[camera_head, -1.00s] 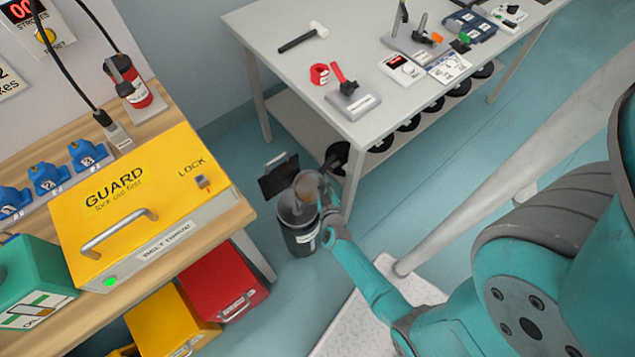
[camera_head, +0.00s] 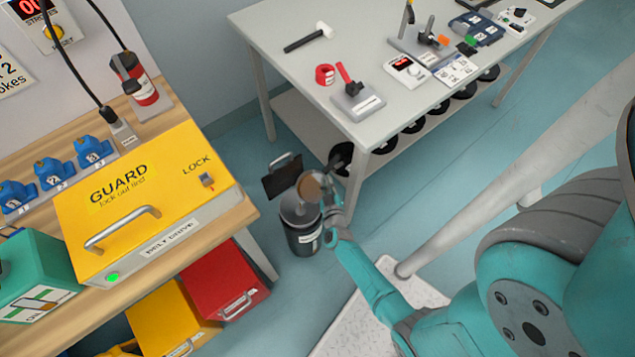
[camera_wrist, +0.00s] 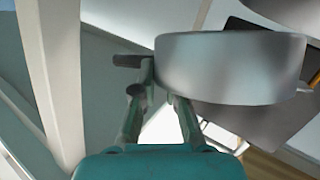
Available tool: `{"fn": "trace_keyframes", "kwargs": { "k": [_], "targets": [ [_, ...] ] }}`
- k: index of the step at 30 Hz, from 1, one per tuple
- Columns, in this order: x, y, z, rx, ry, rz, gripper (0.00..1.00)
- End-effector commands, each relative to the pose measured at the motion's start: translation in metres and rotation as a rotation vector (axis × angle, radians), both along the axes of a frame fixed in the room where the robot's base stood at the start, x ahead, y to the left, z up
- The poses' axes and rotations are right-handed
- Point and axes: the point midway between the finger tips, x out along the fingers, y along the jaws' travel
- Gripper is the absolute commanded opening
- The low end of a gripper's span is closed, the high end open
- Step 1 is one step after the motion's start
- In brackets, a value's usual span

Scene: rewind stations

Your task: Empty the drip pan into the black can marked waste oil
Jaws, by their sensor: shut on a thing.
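The drip pan (camera_head: 309,186) is a small round pan with a brown inner face in the head view, held above the black can (camera_head: 302,238). In the wrist view the pan (camera_wrist: 230,68) is a grey metal drum shape beside my fingertips, with a short dark handle (camera_wrist: 130,61). My gripper (camera_head: 331,194) is shut on the pan at its handle side. It also shows in the wrist view (camera_wrist: 152,92). The pan looks tilted. I cannot tell whether oil is leaving it. The can stands upright on the floor with a white label and a grey top, partly hidden by the pan.
A dark flat plate (camera_head: 282,176) with a handle is just behind the can. The grey table (camera_head: 350,50) with tools stands behind, black discs on its lower shelf. The wooden bench with the yellow guard (camera_head: 150,205) is left, with a red bin (camera_head: 222,282) below.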

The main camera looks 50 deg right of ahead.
Motion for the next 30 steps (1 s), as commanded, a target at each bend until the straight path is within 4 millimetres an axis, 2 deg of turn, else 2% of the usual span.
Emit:
{"fn": "trace_keyframes", "kwargs": {
  "k": [14, 30],
  "targets": [
    [0.0005, 0.0002, 0.0012, -0.008, -0.001, 0.0, 0.0],
    [0.001, 0.0053, 0.0092, -0.112, 0.009, 0.001, 0.0]
  ]
}}
